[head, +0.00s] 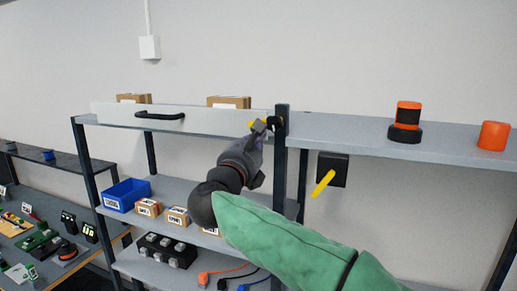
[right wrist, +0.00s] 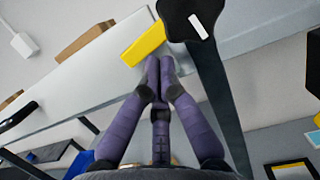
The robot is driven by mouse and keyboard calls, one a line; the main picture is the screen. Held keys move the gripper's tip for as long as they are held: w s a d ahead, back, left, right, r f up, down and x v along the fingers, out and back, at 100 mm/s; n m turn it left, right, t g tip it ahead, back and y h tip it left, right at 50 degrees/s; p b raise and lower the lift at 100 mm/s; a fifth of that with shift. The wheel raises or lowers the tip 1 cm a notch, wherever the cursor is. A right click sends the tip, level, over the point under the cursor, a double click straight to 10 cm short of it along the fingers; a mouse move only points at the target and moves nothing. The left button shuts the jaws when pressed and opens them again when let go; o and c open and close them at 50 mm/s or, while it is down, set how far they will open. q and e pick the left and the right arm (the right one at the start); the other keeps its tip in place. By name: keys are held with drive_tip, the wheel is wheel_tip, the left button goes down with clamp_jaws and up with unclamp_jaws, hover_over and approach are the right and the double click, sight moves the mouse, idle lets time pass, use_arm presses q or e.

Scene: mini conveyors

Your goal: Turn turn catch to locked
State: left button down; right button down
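The turn catch has a yellow lever (head: 258,126) and a black body (head: 276,123), and sits at the top of the dark shelf post. In the right wrist view the lever (right wrist: 143,45) points down and left from the black body (right wrist: 184,18), lying over the edge of the pale panel. My right gripper (head: 259,140) is just below the lever. In the wrist view its fingertips (right wrist: 160,64) are together, with nothing visible between them, close to the lever's lower side. I cannot tell if they touch it. My left gripper is not in view.
The pale panel (head: 110,115) with a black handle (head: 160,116) spans the left shelf top. A separate black box (head: 333,163) with a yellow lever hangs under the right shelf (head: 350,139). An orange-and-black device (head: 407,117) and an orange cylinder (head: 493,135) stand on that shelf.

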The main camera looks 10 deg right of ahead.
drive_tip(key=shift+a+r+m+b, duration=0.1)
drive_tip(key=shift+m+b, duration=0.4)
drive_tip(key=shift+r, duration=0.1)
drive_tip(key=shift+w, duration=0.1)
idle(0.5)
